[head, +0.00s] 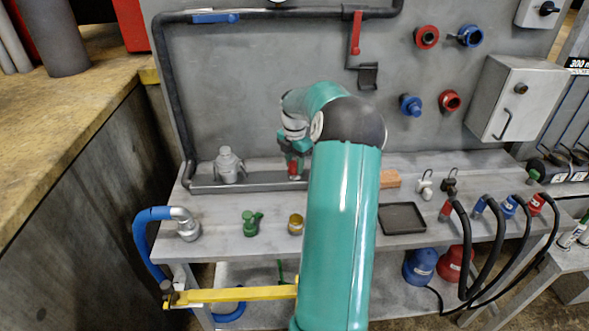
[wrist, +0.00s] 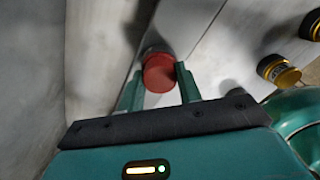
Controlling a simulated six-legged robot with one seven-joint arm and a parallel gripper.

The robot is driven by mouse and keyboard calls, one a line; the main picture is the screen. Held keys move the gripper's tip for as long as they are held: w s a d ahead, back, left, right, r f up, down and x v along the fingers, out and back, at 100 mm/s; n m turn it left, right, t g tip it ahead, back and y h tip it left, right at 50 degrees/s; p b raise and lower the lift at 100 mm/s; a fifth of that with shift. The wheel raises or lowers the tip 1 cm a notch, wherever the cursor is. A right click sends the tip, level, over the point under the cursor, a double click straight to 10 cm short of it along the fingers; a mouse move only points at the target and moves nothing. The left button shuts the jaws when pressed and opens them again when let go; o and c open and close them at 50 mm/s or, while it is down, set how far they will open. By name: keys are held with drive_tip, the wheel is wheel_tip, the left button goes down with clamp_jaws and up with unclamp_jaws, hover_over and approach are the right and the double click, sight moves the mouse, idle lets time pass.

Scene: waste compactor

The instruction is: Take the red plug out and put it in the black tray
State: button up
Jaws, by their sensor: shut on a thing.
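The red plug (wrist: 159,73) is between the two green fingers of my gripper (wrist: 160,85) in the wrist view, and the gripper is shut on it. In the head view the red plug (head: 293,168) shows small below my gripper (head: 294,160), at the grey rail along the back of the bench. I cannot tell whether the plug is still seated there. The black tray (head: 403,231) lies flat and empty near the bench's front edge, right of my arm and apart from the gripper. My arm hides part of the bench.
A grey metal fitting (head: 228,166) stands on the rail to the left. A green valve piece (head: 252,223) and a brass-coloured cap (head: 296,224) stand in front. An orange-brown block (head: 390,179) lies behind the tray. Black cables (head: 487,265) rise at the right.

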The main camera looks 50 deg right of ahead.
drive_tip(key=shift+n, duration=0.4)
drive_tip(key=o, duration=1.1)
drive_tip(key=shift+c, duration=0.5)
